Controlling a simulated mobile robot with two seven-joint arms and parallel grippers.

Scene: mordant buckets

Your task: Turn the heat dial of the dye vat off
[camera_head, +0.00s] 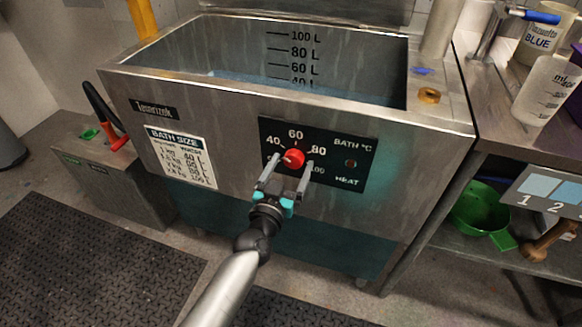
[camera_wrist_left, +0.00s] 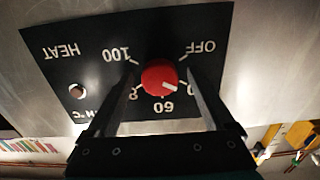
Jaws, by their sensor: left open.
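The dye vat (camera_head: 230,128) is a large steel tank with a black heat panel (camera_head: 342,178) on its front. The red heat dial (camera_head: 293,158) is on this panel. It also shows in the left wrist view (camera_wrist_left: 160,76), where the panel appears upside down. The dial's white mark points between 60 and the finger-covered 40 side, away from OFF. My left gripper (camera_head: 291,166) is open, its two fingers on either side of the dial. A gap shows around the dial in the wrist view; whether the fingertips touch the panel is unclear. My right gripper is out of view.
A bath size chart (camera_head: 182,157) is left of the panel. A steel bench (camera_head: 508,125) with a jug (camera_head: 546,91) stands at right, a green bowl (camera_head: 477,208) on its lower shelf. A grey box (camera_head: 115,182) with a red-handled lever stands at left. Dark mats (camera_head: 85,255) cover the floor.

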